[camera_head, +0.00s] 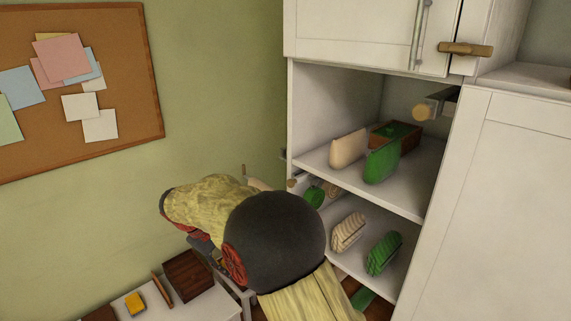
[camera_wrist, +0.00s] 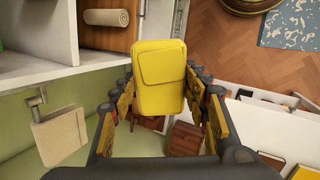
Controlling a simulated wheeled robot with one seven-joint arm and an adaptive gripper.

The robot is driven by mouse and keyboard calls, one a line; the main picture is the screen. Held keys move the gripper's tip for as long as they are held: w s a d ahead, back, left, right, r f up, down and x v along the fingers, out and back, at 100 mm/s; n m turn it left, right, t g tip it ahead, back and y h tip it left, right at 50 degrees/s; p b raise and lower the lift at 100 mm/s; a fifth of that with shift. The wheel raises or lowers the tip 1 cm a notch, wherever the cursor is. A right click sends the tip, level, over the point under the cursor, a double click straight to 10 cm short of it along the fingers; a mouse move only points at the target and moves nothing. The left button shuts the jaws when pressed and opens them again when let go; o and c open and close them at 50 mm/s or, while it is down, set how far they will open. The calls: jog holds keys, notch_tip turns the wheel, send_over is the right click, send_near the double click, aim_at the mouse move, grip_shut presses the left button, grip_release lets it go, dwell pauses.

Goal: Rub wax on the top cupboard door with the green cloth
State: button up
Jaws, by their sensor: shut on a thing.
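The top cupboard door (camera_head: 355,30) is white and looks closed. It has a vertical metal handle (camera_head: 420,35) and a wooden latch piece (camera_head: 466,49) at its lower right. My gripper (camera_wrist: 160,80) is shut on a yellow pouch-like thing (camera_wrist: 160,62) with a flap, held upright between the fingers. In the head view my arm hides the gripper and what it holds. A green bag-like thing (camera_head: 381,163) stands on the open shelf, and a striped green one (camera_head: 384,253) lies on the shelf below.
Beside the green bag stand a cream bag (camera_head: 348,150) and a brown box (camera_head: 407,135). A cream striped bag (camera_head: 348,231) lies below. A corkboard (camera_head: 130,60) hangs at left. A low white surface (camera_head: 205,311) with a brown box (camera_head: 188,273) is beneath my arm.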

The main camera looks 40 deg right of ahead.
aim_at(373, 13)
jog(key=d+r+t+h+p, duration=0.1)
jog(key=d+r+h+p, duration=0.25)
jog(key=r, duration=0.85)
jog(key=d+r+t+h+p, duration=0.15)
jog(key=d+r, duration=0.25)
jog(key=r, duration=0.8)
jog(key=d+r+h+p, duration=0.3)
jog(key=d+r, duration=0.1)
jog(key=r, duration=0.8)
jog(key=s+d+r+m+h+p, duration=0.1)
jog(key=s+d+r+h+p, duration=0.2)
jog(key=r, duration=1.1)
jog(key=s+r+m+h+p, duration=0.15)
jog(key=s+r+p, duration=0.3)
jog(key=r, duration=1.05)
jog(key=shift+n+h, duration=0.25)
jog(key=shift+n, duration=0.1)
jog(key=shift+w+d+f, duration=0.15)
jog(key=shift+d, duration=1.3)
jog(key=shift+w+d+f, duration=0.1)
jog(key=shift+d, duration=1.3)
jog(key=shift+d, duration=0.95)
